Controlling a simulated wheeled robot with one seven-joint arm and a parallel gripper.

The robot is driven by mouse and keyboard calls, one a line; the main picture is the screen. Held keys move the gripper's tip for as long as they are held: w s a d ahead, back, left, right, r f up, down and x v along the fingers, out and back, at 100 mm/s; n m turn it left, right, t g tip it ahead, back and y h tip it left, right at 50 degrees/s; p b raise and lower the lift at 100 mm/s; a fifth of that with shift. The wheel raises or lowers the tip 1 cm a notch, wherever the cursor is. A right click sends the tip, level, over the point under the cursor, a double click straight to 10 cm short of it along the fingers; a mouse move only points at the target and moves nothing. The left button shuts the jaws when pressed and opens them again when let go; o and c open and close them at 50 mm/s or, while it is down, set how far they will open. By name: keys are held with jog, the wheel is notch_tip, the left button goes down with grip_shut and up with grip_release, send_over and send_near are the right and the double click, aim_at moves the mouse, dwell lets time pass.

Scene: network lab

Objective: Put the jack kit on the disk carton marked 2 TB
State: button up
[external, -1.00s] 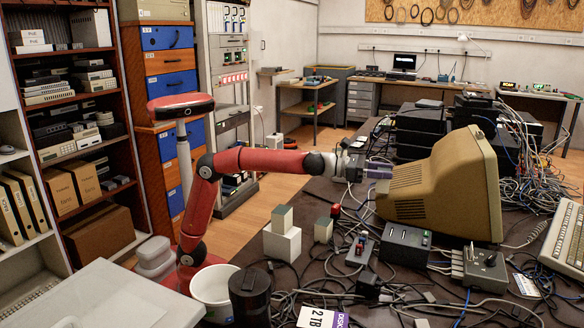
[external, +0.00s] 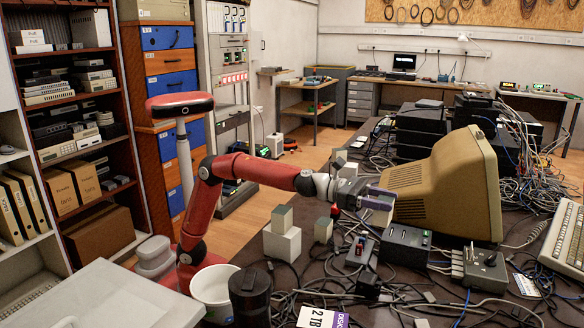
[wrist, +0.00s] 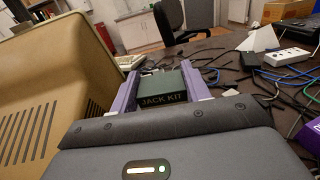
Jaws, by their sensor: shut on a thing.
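The jack kit (wrist: 163,88), a dark grey-green box lettered JACK KIT, sits between the two purple fingers of my gripper (wrist: 165,92) in the wrist view. In the external view my gripper (external: 380,198) is shut on it, just left of the beige monitor, and the kit (external: 380,217) hangs partly hidden below the fingers. The disk carton marked 2 TB (external: 318,317) lies at the bottom edge of the external view, cut off, with a white label and purple side. It is apart from my gripper, nearer the camera.
The beige monitor (external: 446,185) stands close to my gripper. Below it are a black box (external: 405,244) and a small device with a red switch (external: 360,248). Pale blocks (external: 282,243), a white bin (external: 212,290) and a black canister (external: 250,295) stand left. Loose cables cover much of the table.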

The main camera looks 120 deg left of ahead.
jog(key=s+d+m+h, duration=0.1)
jog(key=d+m+h, duration=0.15)
jog(key=d, duration=1.25)
jog(key=m+g+h+b, duration=0.1)
jog(key=h+b, duration=0.1)
jog(key=h, duration=0.1)
send_over(323, 320)
notch_tip(323, 320, down, 5)
jog(key=shift+f+b, duration=1.65)
jog(key=shift+f, duration=0.3)
jog(key=shift+f, duration=0.15)
jog(key=o, duration=1.1)
